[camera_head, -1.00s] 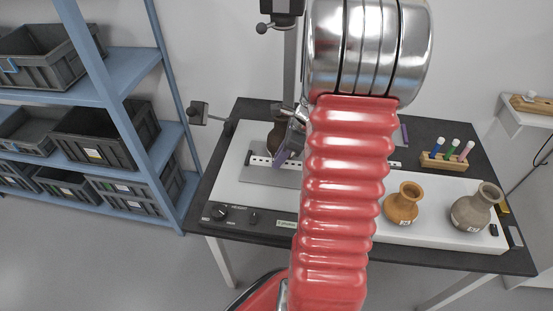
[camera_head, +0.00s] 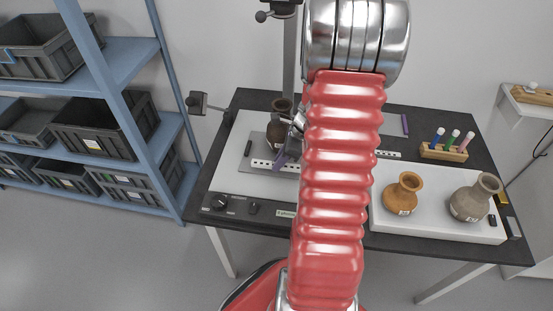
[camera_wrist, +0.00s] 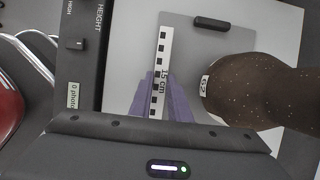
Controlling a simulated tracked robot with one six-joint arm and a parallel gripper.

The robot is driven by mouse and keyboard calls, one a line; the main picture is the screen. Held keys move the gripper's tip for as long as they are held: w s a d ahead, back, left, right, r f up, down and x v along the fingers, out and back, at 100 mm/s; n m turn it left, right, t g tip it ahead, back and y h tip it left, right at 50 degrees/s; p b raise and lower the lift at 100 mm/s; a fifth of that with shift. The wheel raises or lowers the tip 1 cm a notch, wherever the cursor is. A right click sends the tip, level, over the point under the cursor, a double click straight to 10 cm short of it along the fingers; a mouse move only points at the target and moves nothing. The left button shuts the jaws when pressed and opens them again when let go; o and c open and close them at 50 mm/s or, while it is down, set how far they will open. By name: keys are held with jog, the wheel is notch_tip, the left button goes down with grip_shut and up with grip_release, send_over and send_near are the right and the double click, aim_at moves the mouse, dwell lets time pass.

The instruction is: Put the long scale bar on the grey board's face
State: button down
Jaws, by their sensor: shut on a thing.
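The long scale bar (camera_wrist: 160,75), white with black squares and marked 15 cm, is between the purple fingers of my gripper (camera_wrist: 163,98) in the wrist view. My gripper is shut on it. The bar lies over the left part of the grey board (camera_wrist: 188,40), roughly along its left edge. I cannot tell whether it touches the board. In the head view, the bar's left part (camera_head: 265,164) shows beside my gripper (camera_head: 285,158), near the board's front side. My red arm hides the middle of the scene there.
A dark brown pot (camera_wrist: 265,88) labelled 62 stands close right of the bar, with a small black block (camera_wrist: 211,23) on the board. Orange (camera_head: 403,193) and grey-brown (camera_head: 474,197) pots stand on the right. A rack of tubes (camera_head: 445,150) is behind them.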

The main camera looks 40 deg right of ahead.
jog(key=shift+f, duration=1.1)
jog(key=c, duration=1.6)
grip_release()
jog(key=shift+o, duration=0.3)
jog(key=o, duration=0.4)
jog(key=shift+w, duration=0.1)
jog(key=shift+o, duration=0.2)
jog(key=shift+r, duration=0.1)
jog(key=shift+r, duration=3.45)
